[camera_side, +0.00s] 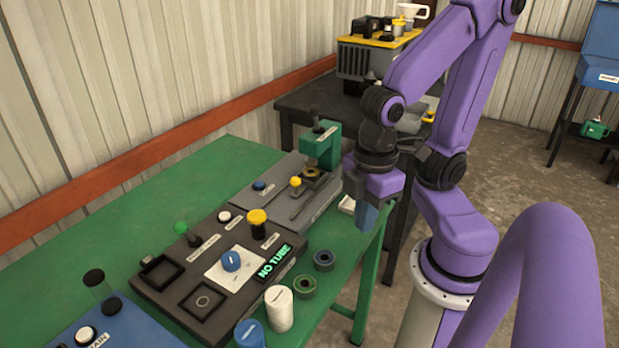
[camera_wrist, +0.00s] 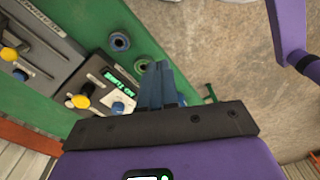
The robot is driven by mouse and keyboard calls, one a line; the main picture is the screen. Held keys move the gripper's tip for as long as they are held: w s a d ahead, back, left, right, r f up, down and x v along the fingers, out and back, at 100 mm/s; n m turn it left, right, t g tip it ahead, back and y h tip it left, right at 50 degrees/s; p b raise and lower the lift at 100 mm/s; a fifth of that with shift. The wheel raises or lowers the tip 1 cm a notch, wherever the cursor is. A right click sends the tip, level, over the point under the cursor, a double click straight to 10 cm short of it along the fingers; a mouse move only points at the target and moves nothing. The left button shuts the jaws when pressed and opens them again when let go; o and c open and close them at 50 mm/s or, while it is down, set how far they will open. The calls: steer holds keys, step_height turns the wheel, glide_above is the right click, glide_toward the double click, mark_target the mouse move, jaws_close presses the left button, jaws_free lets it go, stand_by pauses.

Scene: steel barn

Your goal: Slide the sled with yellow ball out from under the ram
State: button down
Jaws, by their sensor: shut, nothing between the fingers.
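The yellow ball (camera_side: 296,181) stands on the sled in the grey press base (camera_side: 272,207), in front of the green ram (camera_side: 322,145) in the side view. A dark round piece with a yellowish ring (camera_side: 311,174) sits at the sled's far end, below the ram head. In the wrist view a yellow ball (camera_wrist: 10,53) shows at the left edge on the grey base. My gripper (camera_side: 366,218) is shut and empty, pointing down to the right of the press, near the table edge. Its fingers also show together in the wrist view (camera_wrist: 158,82).
A dark control box (camera_side: 217,268) with a yellow-topped post, blue knob and lit "NO TUBE" sign stands nearer the camera. Blue (camera_side: 324,260) and green (camera_side: 304,286) rings and a white cylinder (camera_side: 280,309) stand along the table's right side. The green table (camera_side: 105,235) is clear behind.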

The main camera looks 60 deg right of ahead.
stand_by(0.4)
steer(key=c, duration=1.1)
jaws_free()
steer(key=shift+w, duration=0.2)
steer(key=o, duration=0.3)
steer(key=w+m, duration=0.2)
steer(key=w+r+m, duration=0.1)
steer(key=w+m, duration=0.1)
steer(key=w, duration=0.1)
steer(key=w+a+r+m, duration=0.1)
steer(key=w+m, duration=0.1)
steer(key=shift+w+r+m+h, duration=0.15)
steer(key=shift+w+m+h, duration=0.15)
steer(key=shift+w+m, duration=0.1)
step_height(320, 180, up, 3)
steer(key=m+g, duration=0.2)
steer(key=m, duration=2)
glide_above(294, 177)
steer(key=w, duration=0.3)
steer(key=s+f, duration=0.1)
steer(key=f, duration=0.4)
steer(key=s+f, duration=0.1)
steer(key=f, duration=0.5)
steer(key=s+f, duration=0.1)
steer(key=f, duration=0.4)
steer(key=shift+f, duration=0.3)
